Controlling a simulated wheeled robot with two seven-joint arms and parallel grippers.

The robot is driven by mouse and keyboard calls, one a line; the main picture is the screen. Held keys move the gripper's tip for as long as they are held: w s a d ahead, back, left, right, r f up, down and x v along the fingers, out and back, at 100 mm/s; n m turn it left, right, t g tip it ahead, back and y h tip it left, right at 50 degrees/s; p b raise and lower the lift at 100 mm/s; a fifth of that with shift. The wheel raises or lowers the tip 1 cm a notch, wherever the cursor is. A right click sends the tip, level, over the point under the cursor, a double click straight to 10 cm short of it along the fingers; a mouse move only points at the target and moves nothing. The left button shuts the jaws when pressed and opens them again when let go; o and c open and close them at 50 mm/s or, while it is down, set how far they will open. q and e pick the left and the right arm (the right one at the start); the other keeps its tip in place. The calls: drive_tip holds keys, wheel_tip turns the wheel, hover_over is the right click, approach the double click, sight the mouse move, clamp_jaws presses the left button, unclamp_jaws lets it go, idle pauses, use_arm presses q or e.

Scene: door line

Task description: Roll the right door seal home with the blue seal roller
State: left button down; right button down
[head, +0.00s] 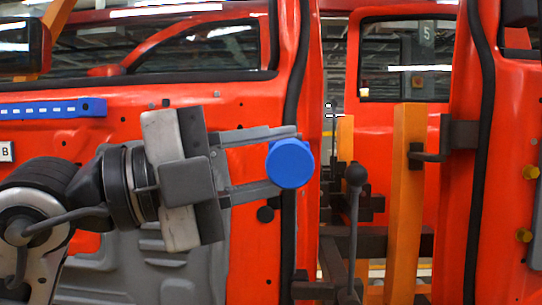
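My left gripper (287,162) comes in from the left, in front of the left-hand red door. Its two grey fingers are on either side of the round blue seal roller (290,165), and it looks shut on the roller. The roller's handle is not visible. A black seal (297,75) runs down the edge of the left-hand door and passes behind the roller; I cannot tell whether they touch. Another black seal (485,90) runs down the right-hand red door (518,120), well apart from the roller. My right gripper is not in view.
Between the doors stand an orange post (406,190) and a lever with a dark ball knob (355,175). A dark bracket (459,135) sits beside the right-hand door. A blue strip (75,108) lies on the left-hand door (255,265). Yellow plugs (530,172) sit at the far right.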

use_arm(q)
drive_tip(key=s, duration=0.8)
drive_tip(key=shift+s, duration=0.3)
idle(0.9)
